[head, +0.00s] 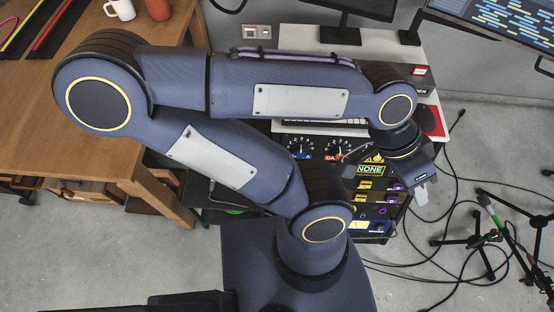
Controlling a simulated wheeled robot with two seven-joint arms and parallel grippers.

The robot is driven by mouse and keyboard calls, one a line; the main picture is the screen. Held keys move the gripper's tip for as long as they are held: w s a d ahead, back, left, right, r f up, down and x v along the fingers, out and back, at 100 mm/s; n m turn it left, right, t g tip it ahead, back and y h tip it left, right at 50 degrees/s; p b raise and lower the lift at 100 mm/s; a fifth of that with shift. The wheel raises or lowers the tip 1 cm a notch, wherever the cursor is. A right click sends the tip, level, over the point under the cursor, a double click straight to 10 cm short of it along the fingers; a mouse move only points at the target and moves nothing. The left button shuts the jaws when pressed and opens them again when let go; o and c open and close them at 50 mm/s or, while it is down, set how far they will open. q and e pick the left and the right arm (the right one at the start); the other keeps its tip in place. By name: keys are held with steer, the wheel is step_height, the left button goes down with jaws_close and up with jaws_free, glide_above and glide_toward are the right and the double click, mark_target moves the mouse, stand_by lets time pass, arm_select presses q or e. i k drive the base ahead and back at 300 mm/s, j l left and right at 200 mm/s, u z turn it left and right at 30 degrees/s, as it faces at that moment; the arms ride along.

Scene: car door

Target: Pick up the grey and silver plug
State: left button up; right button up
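I cannot make out a grey and silver plug for certain. One arm, which I take as my left, bends across the middle of the head view. Its gripper (418,188) hangs at the right, beside the front of a rack of equipment (371,198). A small pale grey piece shows at the gripper's tip. I cannot tell whether it is a fingertip or a held thing, nor whether the fingers are open. A dark cable end (459,117) shows on the right. My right gripper is not in view. My arm hides part of the desk and rack.
Monitors (500,25) stand at the back. Black cables and tripod stands (470,240) clutter the right floor. Bare floor (110,255) shows at lower left.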

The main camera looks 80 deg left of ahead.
mark_target(213, 183)
steer(key=u, duration=0.45)
steer(key=l+u, duration=0.1)
steer(key=u, duration=0.8)
steer(key=k+u, duration=0.1)
steer(key=u, duration=0.85)
steer(key=k+u, duration=0.1)
steer(key=u, duration=1.25)
steer(key=k, duration=0.05)
